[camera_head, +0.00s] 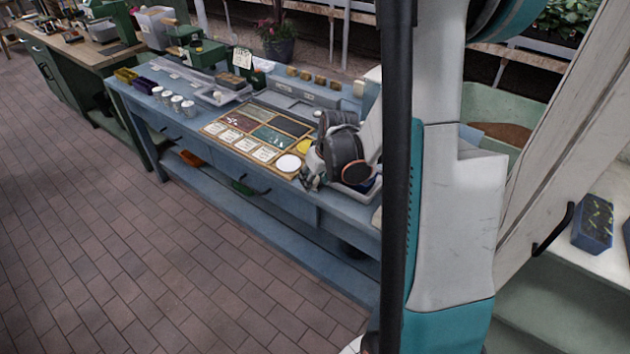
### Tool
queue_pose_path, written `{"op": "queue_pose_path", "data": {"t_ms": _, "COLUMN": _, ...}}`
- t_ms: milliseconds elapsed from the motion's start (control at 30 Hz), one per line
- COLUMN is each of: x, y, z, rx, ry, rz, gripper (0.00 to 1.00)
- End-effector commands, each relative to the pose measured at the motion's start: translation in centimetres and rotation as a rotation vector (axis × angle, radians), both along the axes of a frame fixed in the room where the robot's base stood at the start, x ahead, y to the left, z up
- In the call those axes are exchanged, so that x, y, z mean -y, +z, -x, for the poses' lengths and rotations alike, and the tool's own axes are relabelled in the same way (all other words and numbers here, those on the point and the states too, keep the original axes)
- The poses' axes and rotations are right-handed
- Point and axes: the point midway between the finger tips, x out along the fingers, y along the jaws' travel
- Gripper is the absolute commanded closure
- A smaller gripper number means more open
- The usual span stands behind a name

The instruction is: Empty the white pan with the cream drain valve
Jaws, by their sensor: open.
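My gripper (312,176) is over the right part of the blue bench, with its dark wrist above it. It is open, and I see nothing between its fingers. A pale, whitish pan or tray (368,190) shows in part just right of and below the gripper. My wrist and arm hide most of it, including its contents. I cannot make out a cream drain valve on it, so I cannot tell whether it is the white pan.
The blue bench (225,112) holds a board (217,133) with coloured panels and cards, a white disc (288,163), several small jars (176,103) and a grey tray (222,96). A green-fronted cabinet (57,72) stands at far left. The brick floor (130,240) in front is clear.

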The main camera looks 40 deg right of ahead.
Motion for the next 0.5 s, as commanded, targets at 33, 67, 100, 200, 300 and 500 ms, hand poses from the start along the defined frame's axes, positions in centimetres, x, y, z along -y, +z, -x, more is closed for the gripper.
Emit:
{"op": "queue_pose_path", "data": {"t_ms": 33, "x": -0.01, "y": -0.12, "z": -0.05, "rx": 0.000, "ry": 0.000, "rz": 0.000, "gripper": 0.59}}
{"op": "queue_pose_path", "data": {"t_ms": 67, "x": 0.00, "y": -0.14, "z": -0.06, "rx": 0.000, "ry": 0.000, "rz": 0.000, "gripper": 0.59}}
{"op": "queue_pose_path", "data": {"t_ms": 100, "x": 0.00, "y": -0.13, "z": -0.07, "rx": 0.000, "ry": 0.000, "rz": 0.000, "gripper": 0.59}}
{"op": "queue_pose_path", "data": {"t_ms": 200, "x": 0.00, "y": -0.10, "z": -0.06, "rx": 0.000, "ry": 0.000, "rz": 0.000, "gripper": 0.59}}
{"op": "queue_pose_path", "data": {"t_ms": 300, "x": 0.00, "y": -0.09, "z": -0.06, "rx": 0.000, "ry": 0.000, "rz": 0.000, "gripper": 0.65}}
{"op": "queue_pose_path", "data": {"t_ms": 500, "x": 0.00, "y": -0.09, "z": -0.06, "rx": 0.000, "ry": 0.000, "rz": 0.000, "gripper": 1.00}}
